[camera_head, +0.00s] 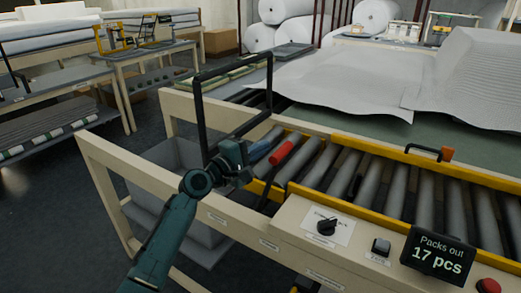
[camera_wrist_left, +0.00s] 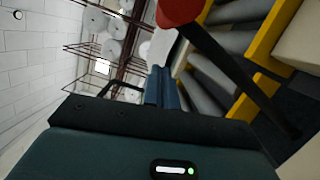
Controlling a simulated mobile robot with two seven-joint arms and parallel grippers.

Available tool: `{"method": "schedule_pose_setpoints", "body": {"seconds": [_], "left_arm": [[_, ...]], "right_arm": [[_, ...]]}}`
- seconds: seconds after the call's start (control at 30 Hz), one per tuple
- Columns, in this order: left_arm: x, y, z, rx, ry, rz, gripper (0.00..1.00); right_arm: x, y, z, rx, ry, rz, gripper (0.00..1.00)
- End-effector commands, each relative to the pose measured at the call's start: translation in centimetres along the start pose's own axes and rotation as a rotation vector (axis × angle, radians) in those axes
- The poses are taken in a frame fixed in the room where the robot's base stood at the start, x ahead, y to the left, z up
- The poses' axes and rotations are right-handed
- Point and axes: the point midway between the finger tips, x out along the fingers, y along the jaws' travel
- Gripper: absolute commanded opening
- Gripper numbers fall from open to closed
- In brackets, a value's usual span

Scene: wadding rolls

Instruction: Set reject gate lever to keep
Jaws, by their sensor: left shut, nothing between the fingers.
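The reject gate lever has a red grip (camera_head: 282,153) and a dark shaft that runs down to the side rail of the roller conveyor. It tilts, with its grip over the rollers. In the left wrist view the red grip (camera_wrist_left: 181,11) is at the top and the dark shaft (camera_wrist_left: 230,68) slants down to the right. My left gripper (camera_head: 262,147) is shut and empty, just left of the red grip. Its blue fingers (camera_wrist_left: 163,88) show in the wrist view, apart from the shaft there. Whether it touches the lever is unclear in the head view. My right gripper is not in view.
A black upright frame (camera_head: 233,71) rises behind my left gripper. A grey bin (camera_head: 185,205) stands below the wooden rail (camera_head: 140,172). White wadding (camera_head: 350,75) lies beyond the rollers.

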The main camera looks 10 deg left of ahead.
Motion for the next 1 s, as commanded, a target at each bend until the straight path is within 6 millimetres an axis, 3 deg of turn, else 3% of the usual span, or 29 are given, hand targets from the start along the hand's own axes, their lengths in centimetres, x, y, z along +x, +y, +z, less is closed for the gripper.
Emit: {"method": "schedule_pose_setpoints", "body": {"seconds": [0.2,0.43,0.63,1.0], "left_arm": [[-5.0,-0.2,-0.1,0.003,0.003,0.001,0.0],[-8.8,-0.1,-0.2,0.002,0.004,0.002,0.0],[-10.0,0.0,-0.2,0.001,0.004,0.003,0.0],[-10.0,0.0,-0.2,0.001,0.004,0.004,0.0]], "right_arm": [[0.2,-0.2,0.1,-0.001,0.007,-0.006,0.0],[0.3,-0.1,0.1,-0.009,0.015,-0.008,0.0],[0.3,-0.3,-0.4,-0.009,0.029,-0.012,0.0],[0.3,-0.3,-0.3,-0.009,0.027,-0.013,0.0]]}}
